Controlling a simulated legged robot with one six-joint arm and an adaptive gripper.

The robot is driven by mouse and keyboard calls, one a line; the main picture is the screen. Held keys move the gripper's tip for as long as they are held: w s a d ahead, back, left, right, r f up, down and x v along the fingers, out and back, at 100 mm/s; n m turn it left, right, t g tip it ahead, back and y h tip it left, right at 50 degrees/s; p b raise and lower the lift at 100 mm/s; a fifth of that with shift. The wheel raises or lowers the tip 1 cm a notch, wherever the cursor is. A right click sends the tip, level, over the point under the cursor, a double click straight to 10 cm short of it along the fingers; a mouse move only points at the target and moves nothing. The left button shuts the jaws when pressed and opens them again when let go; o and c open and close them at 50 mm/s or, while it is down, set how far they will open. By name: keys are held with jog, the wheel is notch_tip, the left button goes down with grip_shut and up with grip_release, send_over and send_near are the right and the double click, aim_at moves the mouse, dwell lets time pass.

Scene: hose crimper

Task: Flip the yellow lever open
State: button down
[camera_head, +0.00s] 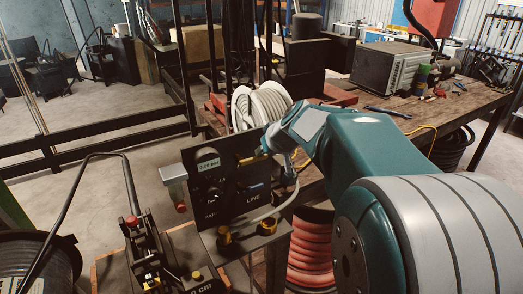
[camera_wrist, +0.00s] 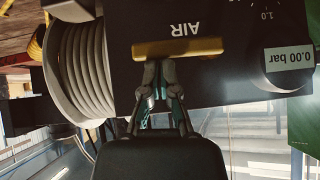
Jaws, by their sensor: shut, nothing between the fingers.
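The yellow lever (camera_wrist: 178,48) is a flat bar lying horizontally across the dark control panel (camera_wrist: 225,75) in the wrist view, beside the upside-down AIR label. My gripper (camera_wrist: 160,74) is shut and empty, with its fingertips right at the lever's lower edge in that view. I cannot tell whether they touch it. In the head view a small part of the yellow lever (camera_head: 252,159) shows on the panel (camera_head: 222,205), partly hidden by my arm. My fingertips are hard to make out there. The pressure display (camera_wrist: 289,58) reads 0.00 bar.
A coiled pale hose (camera_head: 262,105) sits behind the panel; it is close to my gripper in the wrist view (camera_wrist: 85,70). Yellow knobs (camera_head: 267,226) and a looping hose are at the panel's lower front. A workbench (camera_head: 440,108) stands at the right.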

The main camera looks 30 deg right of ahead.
jog(key=shift+d+f, duration=0.1)
jog(key=shift+f, duration=0.05)
jog(key=f+y, duration=0.1)
jog(key=m+y, duration=0.1)
jog(key=y, duration=0.1)
jog(key=shift+d+f+m, duration=0.3)
jog(key=shift+f, duration=0.1)
jog(key=f+m+y, duration=0.1)
jog(key=m+y, duration=0.1)
jog(key=a+f+m+t+y, duration=0.1)
jog(key=f+y, duration=0.1)
jog(key=y, duration=0.1)
jog(key=f+m+t+y, duration=0.1)
jog(key=f+m+y, duration=0.1)
jog(key=shift+a+m+y, duration=0.3)
jog(key=shift+a+y, duration=0.1)
